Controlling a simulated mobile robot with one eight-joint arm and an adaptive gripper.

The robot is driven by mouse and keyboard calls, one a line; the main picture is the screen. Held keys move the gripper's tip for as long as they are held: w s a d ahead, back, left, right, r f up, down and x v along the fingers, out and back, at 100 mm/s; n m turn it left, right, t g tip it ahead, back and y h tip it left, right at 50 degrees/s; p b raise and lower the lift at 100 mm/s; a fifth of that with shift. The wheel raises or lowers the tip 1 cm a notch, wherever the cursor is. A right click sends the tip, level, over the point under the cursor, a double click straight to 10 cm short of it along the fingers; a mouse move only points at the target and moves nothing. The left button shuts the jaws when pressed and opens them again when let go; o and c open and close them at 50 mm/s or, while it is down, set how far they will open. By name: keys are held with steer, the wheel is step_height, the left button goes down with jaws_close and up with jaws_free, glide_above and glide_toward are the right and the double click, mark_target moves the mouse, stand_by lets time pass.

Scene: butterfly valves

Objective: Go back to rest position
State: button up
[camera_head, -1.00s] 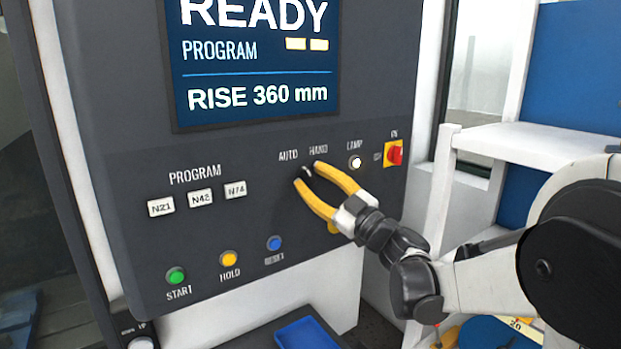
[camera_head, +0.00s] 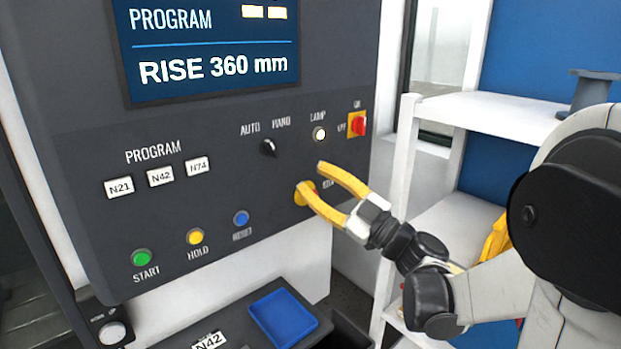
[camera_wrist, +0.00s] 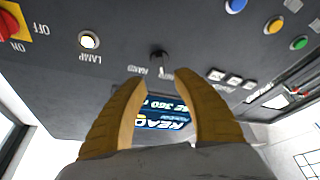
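My gripper (camera_head: 314,178) has two yellow fingers and is open with nothing between them. In the head view it is in front of the lower right part of the dark control panel (camera_head: 225,180), below and right of the black AUTO/HAND selector knob (camera_head: 269,148). The knob points up and left, toward AUTO. In the wrist view my gripper (camera_wrist: 150,85) is spread, and the knob (camera_wrist: 160,58) shows beyond the fingertips, apart from them.
A screen (camera_head: 210,50) reads RISE 360 mm. A red switch (camera_head: 357,124) and a lit lamp (camera_head: 319,133) sit near the panel's right edge. White shelving (camera_head: 490,112) stands at right. A blue tray (camera_head: 284,316) lies below the panel.

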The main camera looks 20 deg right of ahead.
steer(key=d+f+m+t+h+b, duration=0.1)
steer(key=d+f+m+h+b, duration=0.4)
steer(key=m+h+b, duration=0.5)
steer(key=s+f+m+g+h+b, duration=0.2)
steer(key=s+f+m+g+h, duration=0.25)
steer(key=f, duration=0.75)
steer(key=s+a+f+n+g+y+b, duration=0.1)
steer(key=s+a+f+g, duration=0.3)
steer(key=s+f, duration=0.4)
steer(key=s+a+f+n+g+y+b, duration=0.1)
steer(key=s+a+f+g+y+b, duration=0.1)
steer(key=s+a+f, duration=0.4)
step_height(320, 180, down, 4)
steer(key=shift+s+a+f+g+y+b, duration=0.25)
steer(key=shift+s+a+g+y+b, duration=0.15)
steer(key=shift+s+g+b, duration=0.6)
steer(key=shift+w, duration=0.1)
